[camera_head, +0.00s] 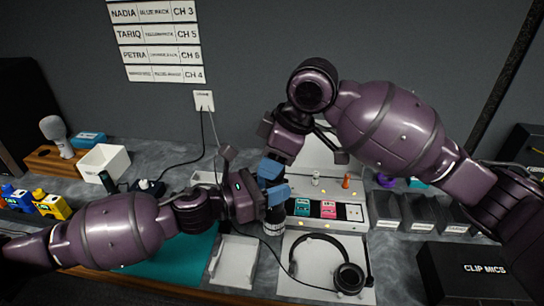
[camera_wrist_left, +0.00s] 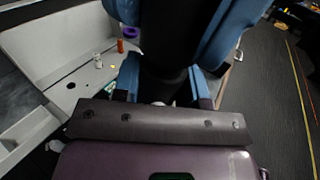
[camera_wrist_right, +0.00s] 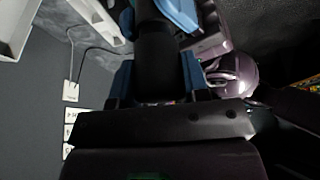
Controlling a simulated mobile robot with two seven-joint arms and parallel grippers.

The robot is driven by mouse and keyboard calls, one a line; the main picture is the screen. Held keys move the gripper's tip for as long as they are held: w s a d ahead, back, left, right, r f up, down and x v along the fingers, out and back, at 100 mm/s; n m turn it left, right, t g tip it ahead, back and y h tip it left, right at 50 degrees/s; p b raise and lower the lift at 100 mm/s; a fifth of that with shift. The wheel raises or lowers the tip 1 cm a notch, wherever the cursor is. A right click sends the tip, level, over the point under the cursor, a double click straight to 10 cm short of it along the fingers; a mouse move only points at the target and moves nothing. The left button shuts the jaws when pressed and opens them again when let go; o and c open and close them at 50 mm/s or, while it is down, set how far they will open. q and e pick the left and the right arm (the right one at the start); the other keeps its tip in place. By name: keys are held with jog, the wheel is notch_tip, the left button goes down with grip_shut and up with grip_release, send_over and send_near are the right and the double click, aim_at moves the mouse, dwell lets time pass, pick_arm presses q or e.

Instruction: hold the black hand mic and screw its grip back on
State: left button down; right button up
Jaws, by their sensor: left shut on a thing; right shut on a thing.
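The black hand mic (camera_head: 275,214) stands roughly upright in the head view, with a pale band near its lower end. My left gripper (camera_head: 272,193) is shut on it from the left. My right gripper (camera_head: 270,168) is shut on it just above. The black body fills the middle of the left wrist view (camera_wrist_left: 165,78) and shows between my fingers in the right wrist view (camera_wrist_right: 155,65). The other gripper's blue fingers show close by in both wrist views. The joint between grip and body is hidden, so I cannot tell how they meet.
Headphones (camera_head: 330,262) lie on a white pad in front. A lit panel (camera_head: 345,211) with coloured packs stands right of the mic. An empty white tray (camera_head: 235,258) lies front left. Dark bins (camera_head: 418,212) and a CLIP MICS box (camera_head: 470,272) stand to the right.

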jog(key=shift+f, duration=0.55)
dwell(0.4)
